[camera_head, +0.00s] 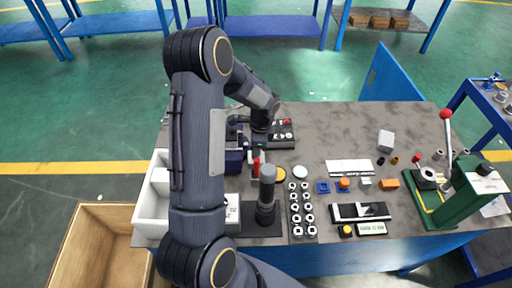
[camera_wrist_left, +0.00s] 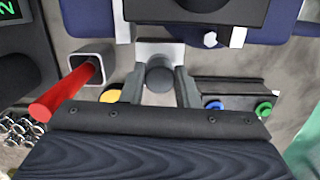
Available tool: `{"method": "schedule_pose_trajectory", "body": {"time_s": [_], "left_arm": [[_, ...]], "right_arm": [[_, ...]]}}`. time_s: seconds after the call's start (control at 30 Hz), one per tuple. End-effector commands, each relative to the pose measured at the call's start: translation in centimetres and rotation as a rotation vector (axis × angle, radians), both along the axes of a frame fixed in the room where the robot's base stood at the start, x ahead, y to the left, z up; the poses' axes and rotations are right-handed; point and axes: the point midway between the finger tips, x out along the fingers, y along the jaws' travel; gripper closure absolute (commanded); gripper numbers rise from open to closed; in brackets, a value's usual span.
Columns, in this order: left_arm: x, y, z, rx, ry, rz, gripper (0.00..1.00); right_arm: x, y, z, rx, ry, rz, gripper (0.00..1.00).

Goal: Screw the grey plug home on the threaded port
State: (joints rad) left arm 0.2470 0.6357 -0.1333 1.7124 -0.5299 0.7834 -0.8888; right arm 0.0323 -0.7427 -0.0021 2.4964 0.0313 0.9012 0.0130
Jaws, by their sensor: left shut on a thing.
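My left gripper (camera_wrist_left: 161,88) is shut on a dark grey round piece, which I take for the grey plug (camera_wrist_left: 160,74). The plug's round end faces the wrist camera between the two fingers. In the head view my left gripper (camera_head: 250,146) is small and partly hidden by my own arm, at the back left of the bench. A pale grey block lies just past the plug, below a black body with blue on both sides. The threaded port cannot be made out, so I cannot tell whether the plug touches it. My right gripper is not in view.
A red handle (camera_wrist_left: 62,93) in a square grey tube is left of the fingers. A strip with blue and green buttons (camera_wrist_left: 236,108) is close on the right. A black post (camera_head: 267,190) stands nearer on the bench (camera_head: 330,125). A green press (camera_head: 467,205) stands far right.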

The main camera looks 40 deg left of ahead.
Motion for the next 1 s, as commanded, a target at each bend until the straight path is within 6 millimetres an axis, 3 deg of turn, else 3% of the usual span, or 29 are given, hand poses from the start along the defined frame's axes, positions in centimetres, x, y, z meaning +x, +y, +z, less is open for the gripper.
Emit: {"method": "schedule_pose_trajectory", "body": {"time_s": [0.17,0.43,0.77,1.0], "left_arm": [[0.0,0.0,0.0,0.0,-0.001,-0.026,0.9],[0.0,0.0,0.1,-0.001,0.0,-0.42,0.9],[0.0,0.0,0.1,0.0,-0.001,-0.468,0.9],[0.0,0.0,0.3,-0.001,0.0,-0.831,0.9]], "right_arm": [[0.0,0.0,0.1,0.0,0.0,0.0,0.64],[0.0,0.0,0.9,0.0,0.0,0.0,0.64],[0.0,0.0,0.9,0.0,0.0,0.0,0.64],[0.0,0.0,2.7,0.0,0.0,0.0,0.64]]}}
